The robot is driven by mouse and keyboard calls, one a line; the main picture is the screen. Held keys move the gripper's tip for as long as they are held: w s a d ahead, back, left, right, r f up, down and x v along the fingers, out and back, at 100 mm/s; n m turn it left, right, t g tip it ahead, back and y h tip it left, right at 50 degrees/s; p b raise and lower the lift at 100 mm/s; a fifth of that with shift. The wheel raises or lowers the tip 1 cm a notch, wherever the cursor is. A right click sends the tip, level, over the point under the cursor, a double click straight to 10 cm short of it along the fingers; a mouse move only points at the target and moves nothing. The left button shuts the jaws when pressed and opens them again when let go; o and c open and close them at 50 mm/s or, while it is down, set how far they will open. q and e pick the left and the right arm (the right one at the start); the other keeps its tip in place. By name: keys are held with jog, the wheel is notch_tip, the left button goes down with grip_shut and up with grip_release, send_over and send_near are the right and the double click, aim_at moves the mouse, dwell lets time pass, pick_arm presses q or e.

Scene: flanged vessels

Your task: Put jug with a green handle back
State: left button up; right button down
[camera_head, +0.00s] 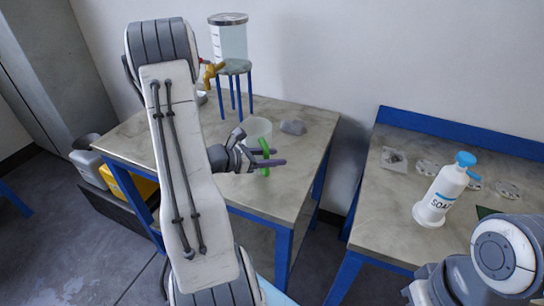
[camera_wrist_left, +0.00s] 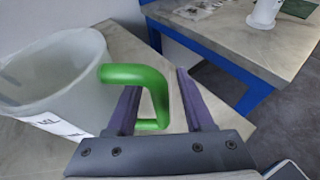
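The jug (camera_head: 257,129) is a translucent, pale vessel with a green handle (camera_head: 265,150). It stands on the left table, and in the left wrist view the jug (camera_wrist_left: 60,85) fills the left side with a white label on its wall. My left gripper (camera_head: 270,157) is at the handle. In the left wrist view its two purple fingers stand apart on either side of the green handle (camera_wrist_left: 158,98), with gaps visible. My right arm shows at the lower right, but its fingers are out of view.
A clear tank (camera_head: 229,42) with a yellow tap stands on a blue-legged stool at the back of the left table (camera_head: 305,150). The right table (camera_head: 385,215) holds a soap bottle (camera_head: 441,192) and flat discs.

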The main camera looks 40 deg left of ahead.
pick_arm(q)
jog(key=v, duration=1.2)
jog(key=shift+r+b, duration=0.3)
jog(key=shift+b, duration=0.15)
jog(key=d+m+g+h, duration=0.4)
jog(key=d+m+g, duration=1)
jog(key=d, duration=1.2)
jog(key=s+d+r+m+t+y, duration=0.1)
jog(key=s+d+m+y, duration=0.7)
jog(key=m, duration=1.6)
jog(key=s+d, duration=0.2)
jog(key=s, duration=0.3)
jog(key=shift+d+r+m, duration=0.2)
jog(key=shift+d+m, duration=0.2)
